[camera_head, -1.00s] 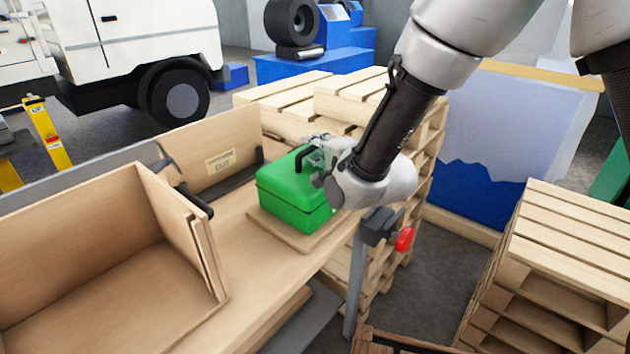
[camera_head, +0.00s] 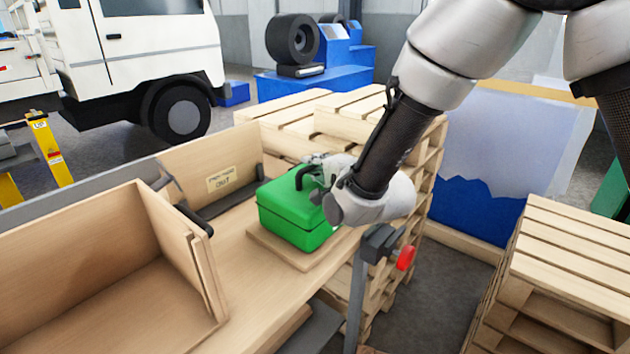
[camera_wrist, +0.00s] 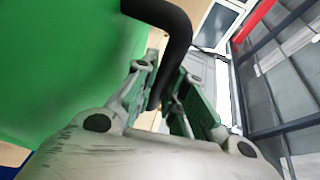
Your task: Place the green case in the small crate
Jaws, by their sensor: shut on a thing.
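The green case (camera_head: 292,215) is upright on a thin wooden board (camera_head: 288,252) on the bench; I cannot tell whether it is slightly clear of the board. My gripper (camera_head: 316,172) reaches it from the right and is shut on its black handle. In the wrist view the handle (camera_wrist: 178,28) runs down between the fingers of my gripper (camera_wrist: 162,82), and the green case (camera_wrist: 55,65) fills the left side.
An open wooden bin (camera_head: 90,270) stands left of the case. A labelled wooden panel (camera_head: 205,165) is behind it. A clamp with a red knob (camera_head: 405,257) is at the bench's right edge. Pallets stand behind and at right (camera_head: 570,250), with floor (camera_head: 440,290) between.

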